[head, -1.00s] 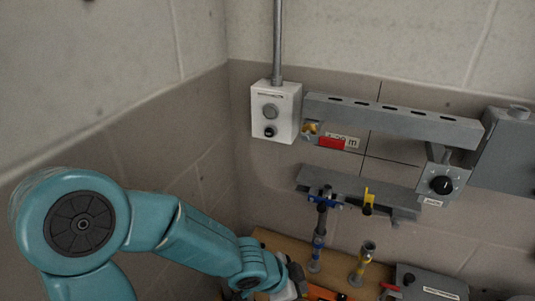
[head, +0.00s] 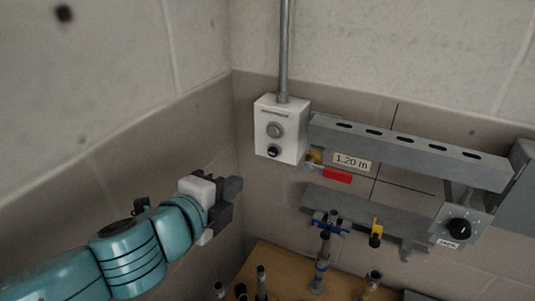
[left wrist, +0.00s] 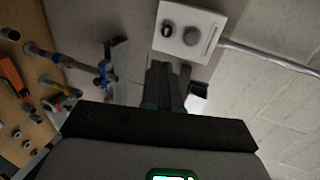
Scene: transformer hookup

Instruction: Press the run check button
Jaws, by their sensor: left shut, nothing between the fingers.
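A white control box (head: 280,128) hangs on the back wall near the corner, below a vertical conduit. It carries a grey round button (head: 274,130) and below that a smaller dark round button or knob (head: 273,152). Its label is too small to read. The box also shows in the left wrist view (left wrist: 205,24), just beyond the fingers. My left gripper (head: 232,190) is shut and empty, to the left of and below the box, apart from it. Its dark fingers show in the left wrist view (left wrist: 168,80). My right gripper is not in view.
A slotted grey rail (head: 410,152) runs right from the box, with a red tag (head: 337,175) and a "1.20 m" label (head: 352,162) under it. A dial box (head: 461,227) is at the right. A wooden bench (head: 272,257) holds several posts below.

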